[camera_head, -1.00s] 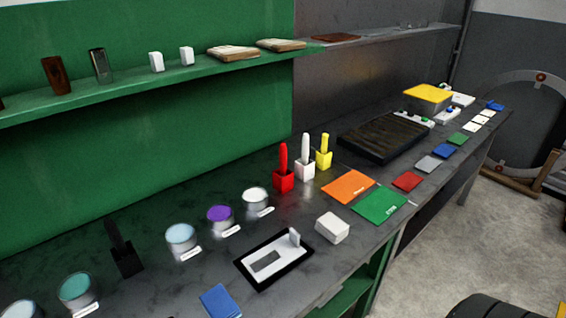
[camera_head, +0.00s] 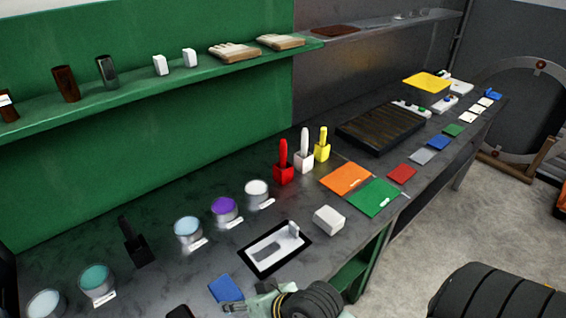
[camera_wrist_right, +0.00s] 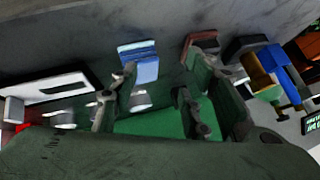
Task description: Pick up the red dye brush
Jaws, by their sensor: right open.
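The red dye brush (camera_head: 283,153) stands upright in a red block holder (camera_head: 284,176) on the dark bench, in the middle of the head view. A white brush (camera_head: 304,143) and a yellow brush (camera_head: 322,140) stand in like holders to its right. My right gripper (camera_wrist_right: 148,105) shows in the right wrist view with its two fingers apart and nothing between them. It is near a blue pad (camera_wrist_right: 138,62), well away from the red brush. Part of my right arm shows at the bottom of the head view. My left gripper is not in view.
Several paint cups (camera_head: 224,210) and a black holder (camera_head: 136,246) stand left of the brushes. A black-framed white tray (camera_head: 265,254), a white block (camera_head: 329,219), and orange (camera_head: 347,179) and green (camera_head: 375,197) sheets lie in front. A green shelf (camera_head: 200,75) runs above the bench.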

